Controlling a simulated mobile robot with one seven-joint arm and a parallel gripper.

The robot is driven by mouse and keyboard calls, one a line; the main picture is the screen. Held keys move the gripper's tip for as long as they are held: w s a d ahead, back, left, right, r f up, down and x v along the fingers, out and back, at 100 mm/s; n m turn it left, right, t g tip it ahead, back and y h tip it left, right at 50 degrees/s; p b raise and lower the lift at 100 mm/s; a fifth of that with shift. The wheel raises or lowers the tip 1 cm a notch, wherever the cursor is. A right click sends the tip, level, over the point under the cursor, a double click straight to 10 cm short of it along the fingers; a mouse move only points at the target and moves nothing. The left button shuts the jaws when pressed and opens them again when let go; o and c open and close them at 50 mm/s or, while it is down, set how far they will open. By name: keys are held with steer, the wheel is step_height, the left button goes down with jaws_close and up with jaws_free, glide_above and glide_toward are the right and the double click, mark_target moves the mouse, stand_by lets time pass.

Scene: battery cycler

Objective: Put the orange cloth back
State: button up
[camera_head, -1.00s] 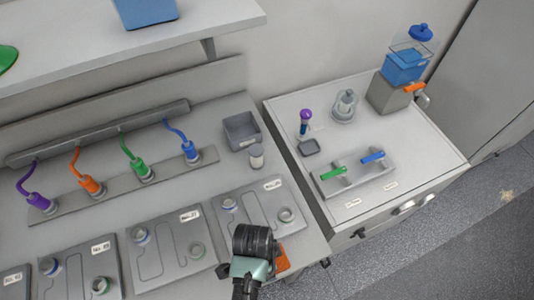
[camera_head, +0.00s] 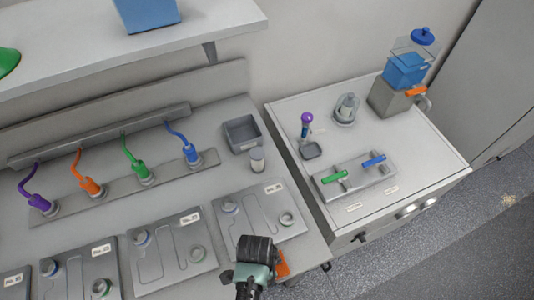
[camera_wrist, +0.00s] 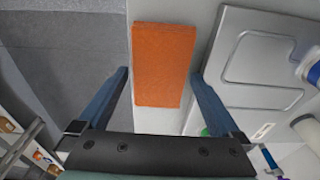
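The orange cloth (camera_head: 283,263) lies flat at the front right edge of the bench, partly hidden behind my wrist in the head view. In the wrist view the cloth (camera_wrist: 164,65) is a flat orange rectangle, lying between the fingers in the picture with a gap on each side. My gripper (camera_wrist: 160,76) is open and empty, with its two blue fingers spread apart. In the head view my gripper (camera_head: 255,268) is over the bench's front edge just left of the cloth. Its fingertips are hidden there, and I cannot tell its height above the cloth.
A grey numbered plate (camera_head: 262,214) lies on the bench just behind the cloth. A grey open bin (camera_head: 242,133) and a small capped jar (camera_head: 257,160) stand farther back. A side cabinet (camera_head: 420,160) carries valves and a blue container. Floor lies beyond the front edge.

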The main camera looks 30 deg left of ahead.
step_height(320, 180, up, 12)
steer(key=w+a+r+n+t+y, duration=0.2)
steer(key=w+r+t, duration=0.5)
steer(key=w+r, duration=0.9)
steer(key=w+d+r+n+t, duration=0.1)
steer(key=w+r+t, duration=0.2)
steer(key=r, duration=0.5)
steer(key=w+d+r+n+t, duration=0.1)
steer(key=w+d+r+t, duration=0.15)
steer(key=r, duration=0.55)
step_height(320, 180, up, 16)
steer(key=d+n+t, duration=0.1)
steer(key=d+t, duration=0.2)
steer(key=t, duration=0.3)
steer(key=s+d+r+n+t, duration=0.1)
steer(key=s+r+t, duration=0.1)
steer(key=r, duration=0.4)
steer(key=s+d+r+t+h, duration=0.1)
steer(key=s+d+r+t, duration=0.1)
steer(key=s+r, duration=0.3)
steer(key=s+d+r+n+t, duration=0.1)
steer(key=s+d+r+t, duration=0.1)
steer(key=r, duration=0.7)
steer(key=shift+s+n+t+h, duration=0.3)
steer(key=shift+s+t, duration=0.6)
steer(key=shift+t, duration=0.05)
